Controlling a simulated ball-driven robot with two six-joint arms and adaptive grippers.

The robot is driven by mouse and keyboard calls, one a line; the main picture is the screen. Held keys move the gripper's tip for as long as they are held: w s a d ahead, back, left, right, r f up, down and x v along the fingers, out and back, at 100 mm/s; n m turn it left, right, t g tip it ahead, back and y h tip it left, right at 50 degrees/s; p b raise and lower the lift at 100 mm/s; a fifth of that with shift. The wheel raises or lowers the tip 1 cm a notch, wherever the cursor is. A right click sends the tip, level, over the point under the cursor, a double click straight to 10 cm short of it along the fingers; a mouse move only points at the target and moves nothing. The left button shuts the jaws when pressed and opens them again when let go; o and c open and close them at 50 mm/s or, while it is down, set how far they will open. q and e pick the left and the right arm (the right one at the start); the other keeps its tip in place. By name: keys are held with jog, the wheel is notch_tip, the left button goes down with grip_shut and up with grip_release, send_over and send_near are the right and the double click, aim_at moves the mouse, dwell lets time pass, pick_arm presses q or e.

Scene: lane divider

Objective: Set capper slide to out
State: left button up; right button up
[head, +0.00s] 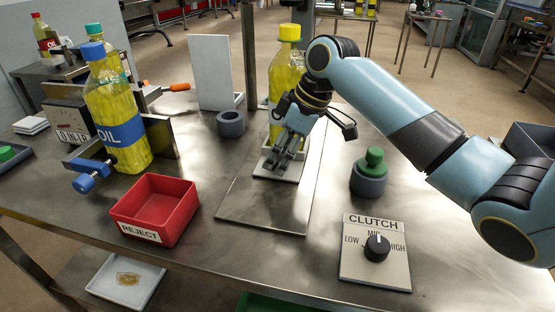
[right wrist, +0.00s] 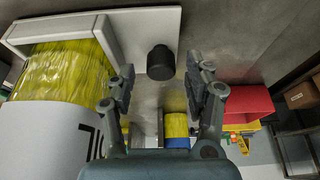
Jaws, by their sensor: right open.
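The capper slide appears to be the white carriage (head: 291,171) on a flat metal plate (head: 260,212) in the head view. A yellow bottle with a yellow cap (head: 288,33) stands upright at the carriage, partly hidden by my right gripper. In the right wrist view the white carriage (right wrist: 140,22) shows with a black round knob (right wrist: 161,62) on it. My right gripper (head: 281,158) is low over the carriage's front. In the right wrist view its open fingers (right wrist: 164,85) are spread, with the knob beyond and between the tips. Contact is not visible. My left gripper is not in view.
A red REJECT bin (head: 155,212) stands left of the plate. The CLUTCH panel (head: 375,262) and a grey holder with a green part (head: 371,176) are on the right. A blue-capped bottle (head: 112,110) stands in a clamp at left. A grey ring (head: 230,124) sits behind.

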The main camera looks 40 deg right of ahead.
jog(key=shift+x, duration=0.85)
jog(key=shift+a, duration=0.1)
grip_shut()
